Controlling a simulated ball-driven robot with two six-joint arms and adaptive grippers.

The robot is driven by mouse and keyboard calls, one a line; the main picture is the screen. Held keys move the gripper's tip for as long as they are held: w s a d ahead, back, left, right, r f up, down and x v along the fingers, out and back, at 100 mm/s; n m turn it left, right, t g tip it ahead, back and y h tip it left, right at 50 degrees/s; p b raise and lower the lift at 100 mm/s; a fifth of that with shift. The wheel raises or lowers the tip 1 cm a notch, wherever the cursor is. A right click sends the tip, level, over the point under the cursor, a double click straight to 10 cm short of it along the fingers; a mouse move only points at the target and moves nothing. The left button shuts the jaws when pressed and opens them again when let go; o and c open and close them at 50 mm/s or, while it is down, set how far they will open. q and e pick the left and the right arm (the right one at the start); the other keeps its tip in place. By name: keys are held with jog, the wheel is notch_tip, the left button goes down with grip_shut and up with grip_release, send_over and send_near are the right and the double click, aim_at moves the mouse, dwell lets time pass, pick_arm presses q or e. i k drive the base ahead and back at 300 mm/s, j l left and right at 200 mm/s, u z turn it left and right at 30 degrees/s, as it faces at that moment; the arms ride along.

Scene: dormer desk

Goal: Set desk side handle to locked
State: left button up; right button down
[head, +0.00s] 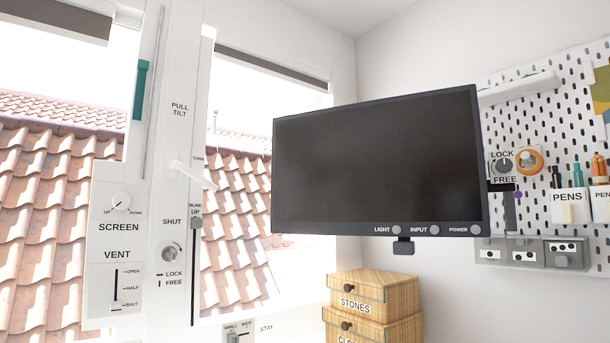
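A white window handle (196,176) is on the white frame post between the two window panes. Its lever points to the right and slightly down, toward the small label TURN. PULL TILT is printed above it and SHUT below it. Lower on the same post is a round grey lock knob (172,254). Under it, LOCK has a horizontal mark and FREE a vertical mark. The knob's own setting is too small to tell. Neither of my grippers is in view.
A panel with a SCREEN dial (121,202) and VENT slider (116,285) is left of the post. A BLIND slider (196,222) is right of it. A monitor (376,165), wooden boxes (374,295) and a pegboard (540,110) with another LOCK/FREE knob (503,168) stand further right.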

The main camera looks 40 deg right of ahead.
aim_at(182, 166)
jog(key=i+z, duration=0.5)
jog(key=i+j+z, duration=0.15)
jog(key=i+z, duration=0.3)
